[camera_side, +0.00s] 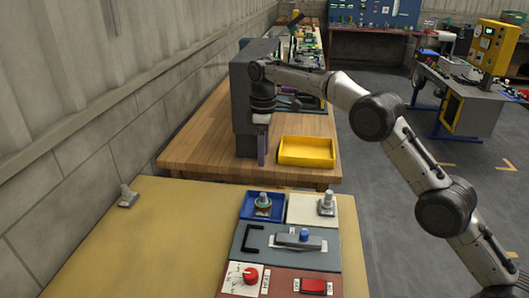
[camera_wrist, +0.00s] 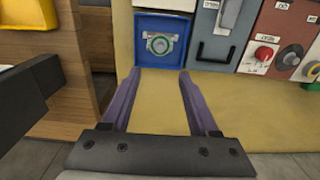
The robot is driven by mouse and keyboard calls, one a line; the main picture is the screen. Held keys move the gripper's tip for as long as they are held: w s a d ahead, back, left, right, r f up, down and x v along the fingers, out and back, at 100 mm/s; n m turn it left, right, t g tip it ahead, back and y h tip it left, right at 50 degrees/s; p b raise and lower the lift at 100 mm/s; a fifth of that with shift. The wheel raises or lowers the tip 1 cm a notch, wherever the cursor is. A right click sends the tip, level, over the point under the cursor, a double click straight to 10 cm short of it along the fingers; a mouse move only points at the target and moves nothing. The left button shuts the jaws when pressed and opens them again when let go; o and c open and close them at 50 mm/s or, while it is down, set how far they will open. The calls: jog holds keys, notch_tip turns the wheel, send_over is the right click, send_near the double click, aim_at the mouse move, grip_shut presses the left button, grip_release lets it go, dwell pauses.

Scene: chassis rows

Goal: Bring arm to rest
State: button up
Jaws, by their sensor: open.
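My gripper (camera_side: 262,162) points down over the wooden table's front edge, in front of a dark grey block. In the wrist view its two purple fingers (camera_wrist: 160,74) are spread apart, with only bare tan board visible between them. The gripper looks empty and apart from the panels. My arm reaches in from the right with a bend above the tables.
The tan board (camera_side: 150,235) carries a blue tray (camera_side: 248,209) with a ringed peg, a white panel (camera_side: 301,208), a slate panel (camera_side: 262,260) with a black handle, a red knob (camera_side: 250,275) and a red switch (camera_side: 313,286). A yellow bin (camera_side: 306,152) stands right of my gripper.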

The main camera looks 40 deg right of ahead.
jog(key=s+d+r+t, duration=0.1)
jog(key=s+d+r, duration=0.1)
jog(key=s+r, duration=0.5)
jog(key=s+d+r+t, duration=0.1)
jog(key=s+r+t, duration=0.15)
jog(key=r, duration=0.95)
jog(key=s+d+r+m, duration=0.1)
jog(key=s+r, duration=0.1)
jog(key=s, duration=0.6)
jog(key=s+d+r+m, duration=0.1)
jog(key=s+r+m, duration=0.1)
jog(key=s, duration=0.6)
jog(key=s+d+f+m+t, duration=0.1)
jog(key=s+f+m, duration=0.5)
jog(key=s+f, duration=1)
jog(key=shift+s+d+f+t, duration=0.2)
jog(key=shift+s+f+t, duration=0.15)
jog(key=shift+s+t, duration=0.3)
jog(key=shift+s, duration=0.1)
